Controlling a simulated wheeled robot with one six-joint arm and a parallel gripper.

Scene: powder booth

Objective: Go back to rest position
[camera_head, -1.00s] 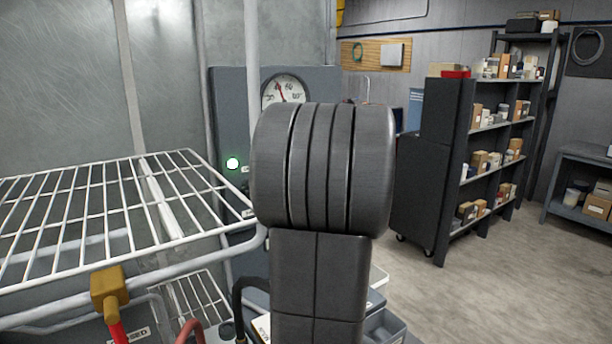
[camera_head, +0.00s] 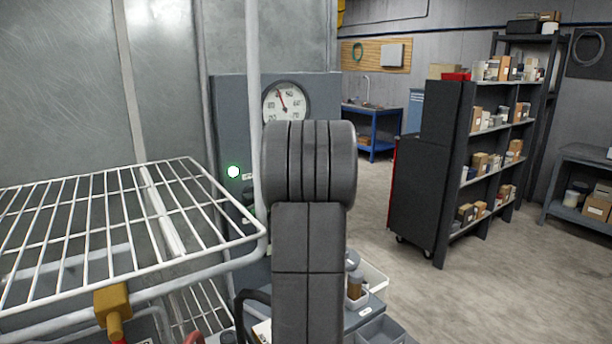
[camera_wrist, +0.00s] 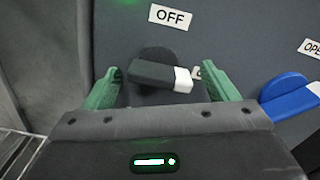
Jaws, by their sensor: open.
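In the wrist view, my gripper (camera_wrist: 163,88) is open, with its two green fingers apart. A black rotary knob (camera_wrist: 152,75) with a white tip shows between the fingers; I cannot tell whether they touch it. A white OFF label (camera_wrist: 170,17) is on the grey panel above the knob. In the head view, my arm stands upright at the centre and hides the gripper and part of the grey panel (camera_head: 235,110).
A white wire rack (camera_head: 120,215) juts out at left, close to my arm. A blue handle (camera_wrist: 290,97) is right of the knob. Open floor (camera_head: 480,290) lies at right.

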